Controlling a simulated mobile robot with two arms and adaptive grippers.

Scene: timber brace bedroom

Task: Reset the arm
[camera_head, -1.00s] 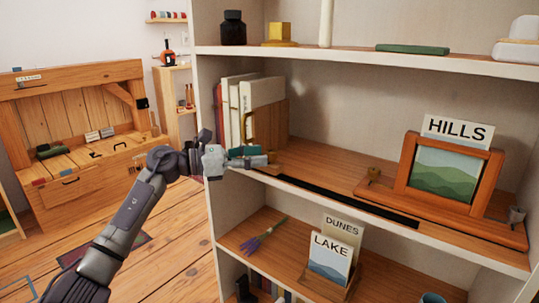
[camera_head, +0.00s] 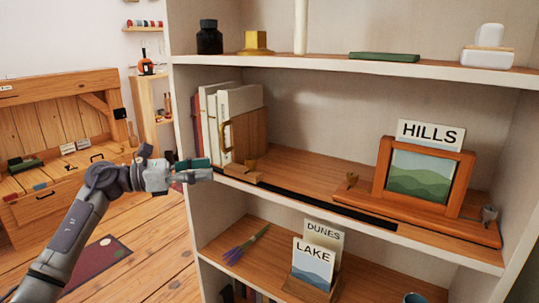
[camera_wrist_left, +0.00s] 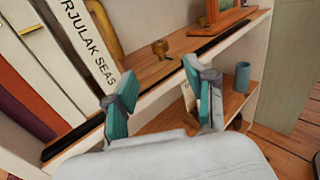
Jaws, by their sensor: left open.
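My left gripper (camera_head: 210,170) is at the left front edge of the middle shelf (camera_head: 310,172), in front of the books. It is open and empty. In the left wrist view its two teal-padded fingers (camera_wrist_left: 155,98) stand apart with nothing between them. The wooden bookend (camera_head: 248,135) with a curved handle stands against the books (camera_head: 215,115), just right of the fingertips. I cannot tell from these views whether the fingers touch the shelf edge. My right gripper is in neither view.
A framed hills picture (camera_head: 422,175) with a HILLS card (camera_head: 430,134) stands on the right of the middle shelf. LAKE (camera_head: 312,265) and DUNES (camera_head: 323,238) cards stand below. A wooden bench (camera_head: 60,150) is at left. Open floor (camera_head: 150,245) lies between.

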